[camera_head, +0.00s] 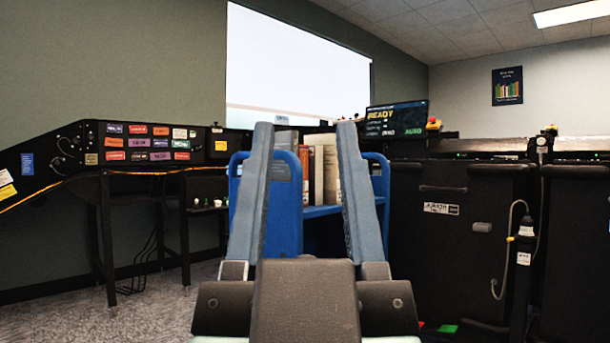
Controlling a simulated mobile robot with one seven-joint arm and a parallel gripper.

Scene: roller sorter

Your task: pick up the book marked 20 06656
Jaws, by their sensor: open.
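My gripper (304,135) is open and empty in the middle of the head view, its two long grey fingers pointing up and away. Beyond it, between and behind the fingers, stands a blue book cart (268,224). Several books stand upright on its shelf: a reddish-brown one (304,175), a cream one (330,172) and others partly hidden by the fingers. I cannot read any mark on the books, so I cannot tell which is 20 06656 or whether it is among them. My gripper's body hides the lower part of the cart.
A black sorter panel with coloured labels (150,143) runs along the left wall. Tall black cabinets (455,225) stand at the right, with a hanging cable (497,262). A screen (397,119) reading READY is behind the cart. Carpet (165,310) is clear at lower left.

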